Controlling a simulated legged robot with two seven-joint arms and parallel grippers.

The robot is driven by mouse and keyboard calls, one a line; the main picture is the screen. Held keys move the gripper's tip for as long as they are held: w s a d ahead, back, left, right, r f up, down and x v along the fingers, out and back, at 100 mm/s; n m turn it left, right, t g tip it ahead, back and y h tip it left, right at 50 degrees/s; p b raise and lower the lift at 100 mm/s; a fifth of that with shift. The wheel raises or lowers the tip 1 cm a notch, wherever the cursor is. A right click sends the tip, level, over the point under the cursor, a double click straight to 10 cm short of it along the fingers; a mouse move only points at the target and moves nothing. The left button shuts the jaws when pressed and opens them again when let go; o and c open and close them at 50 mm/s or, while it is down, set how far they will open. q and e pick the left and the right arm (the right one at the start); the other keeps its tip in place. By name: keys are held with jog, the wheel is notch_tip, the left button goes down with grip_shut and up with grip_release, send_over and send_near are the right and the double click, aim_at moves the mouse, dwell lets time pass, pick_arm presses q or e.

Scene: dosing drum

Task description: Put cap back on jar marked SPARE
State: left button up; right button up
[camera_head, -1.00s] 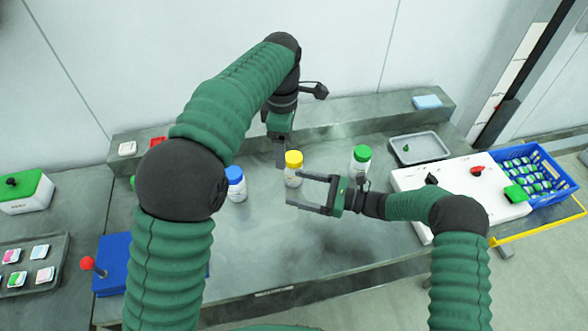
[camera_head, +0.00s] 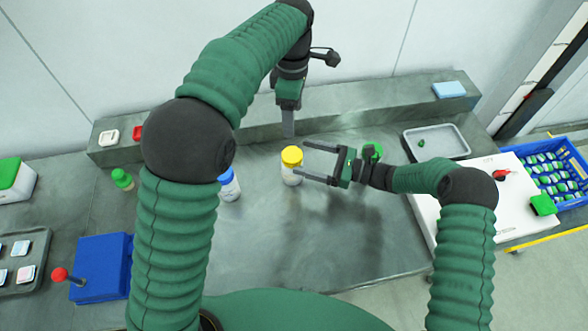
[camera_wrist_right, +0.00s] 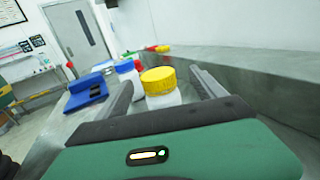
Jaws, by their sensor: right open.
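A white jar with a yellow cap (camera_head: 291,157) stands upright on the grey bench. My right gripper (camera_head: 303,160) is open beside it, its fingertips pointing at the jar from the right. In the right wrist view the yellow-capped jar (camera_wrist_right: 159,82) appears between the two fingers, ungripped. A blue-capped jar (camera_head: 229,185) stands to its left. A green-capped jar (camera_head: 372,151) is mostly hidden behind my right gripper. A small green item, possibly a cap, (camera_head: 421,143) lies in a grey tray (camera_head: 463,151). My left gripper (camera_head: 288,130) points down behind the yellow-capped jar; its opening is unclear. No SPARE marking is legible.
Another green-capped container (camera_head: 122,178) stands at the left. A blue box with a red-knobbed lever (camera_head: 103,268) is at front left. A white box (camera_head: 478,190) and a blue crate (camera_head: 577,160) are at right. The bench's front middle is clear.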

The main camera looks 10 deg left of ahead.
aim_at(300, 164)
jog(key=f+b, duration=0.1)
jog(key=s+f+b, duration=0.1)
jog(key=f, duration=0.1)
pick_arm(q)
notch_tip(300, 164, down, 7)
jog(key=b, duration=0.4)
jog(key=shift+a+f, duration=0.1)
jog(key=shift+f, duration=0.1)
pick_arm(e)
jog(key=f, duration=0.2)
jog(key=w+f, duration=0.1)
jog(key=f, duration=0.1)
jog(key=shift+f, duration=0.2)
pick_arm(q)
jog(key=shift+s+r, duration=0.3)
pick_arm(e)
jog(key=shift+s+r, duration=0.25)
jog(key=shift+r, duration=0.05)
pick_arm(q)
jog(key=shift+w, duration=0.1)
pick_arm(e)
jog(key=shift+a, duration=0.2)
pick_arm(q)
jog(key=shift+f, duration=0.1)
pick_arm(e)
jog(key=a, duration=0.5)
jog(key=w+a, duration=0.1)
jog(key=a, duration=0.1)
jog(key=shift+a+f, duration=0.1)
jog(key=shift+a, duration=0.05)
